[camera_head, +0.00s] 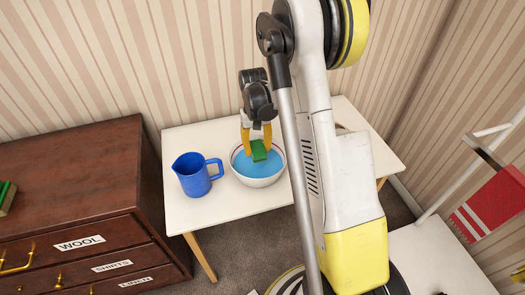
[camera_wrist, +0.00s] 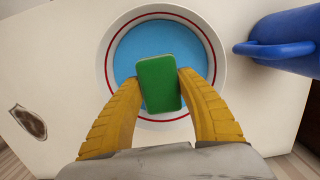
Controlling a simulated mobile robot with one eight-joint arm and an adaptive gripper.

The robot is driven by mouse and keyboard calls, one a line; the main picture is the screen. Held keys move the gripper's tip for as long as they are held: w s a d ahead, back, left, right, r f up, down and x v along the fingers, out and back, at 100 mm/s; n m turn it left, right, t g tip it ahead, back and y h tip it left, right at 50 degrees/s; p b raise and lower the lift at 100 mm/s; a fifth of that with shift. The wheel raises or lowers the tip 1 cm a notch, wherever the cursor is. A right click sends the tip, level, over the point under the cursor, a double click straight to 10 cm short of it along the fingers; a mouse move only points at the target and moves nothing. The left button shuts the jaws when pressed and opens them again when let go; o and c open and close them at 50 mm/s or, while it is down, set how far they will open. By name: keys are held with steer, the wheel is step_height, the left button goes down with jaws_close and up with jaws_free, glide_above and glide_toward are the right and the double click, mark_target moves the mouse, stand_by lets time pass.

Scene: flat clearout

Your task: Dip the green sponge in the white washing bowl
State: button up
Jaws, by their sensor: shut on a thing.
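The green sponge (camera_head: 259,150) is held between the yellow fingers of my gripper (camera_head: 256,140). The white washing bowl (camera_head: 262,183) stands on the white table and holds blue water. In the head view the sponge is over the bowl, within its rim as seen. In the wrist view the sponge (camera_wrist: 159,84) lies between both fingertips (camera_wrist: 161,86), in front of the blue water. The bowl (camera_wrist: 218,62) shows a red ring around its rim. I cannot tell whether the sponge's underside touches the water.
A blue jug (camera_head: 194,176) stands left of the bowl on the white table (camera_head: 215,212); it also shows in the wrist view (camera_wrist: 285,42). A brown chest of drawers (camera_head: 80,165) with labelled drawers is at the left. A red cloth (camera_head: 492,203) hangs on a rack at the right.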

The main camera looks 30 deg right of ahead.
mark_target(258, 168)
steer(key=shift+f+b, duration=1.65)
steer(key=shift+f, duration=1.3)
steer(key=shift+f+b, duration=0.55)
steer(key=shift+r, duration=0.1)
steer(key=shift+r+p, duration=2.1)
steer(key=shift+r, duration=1.3)
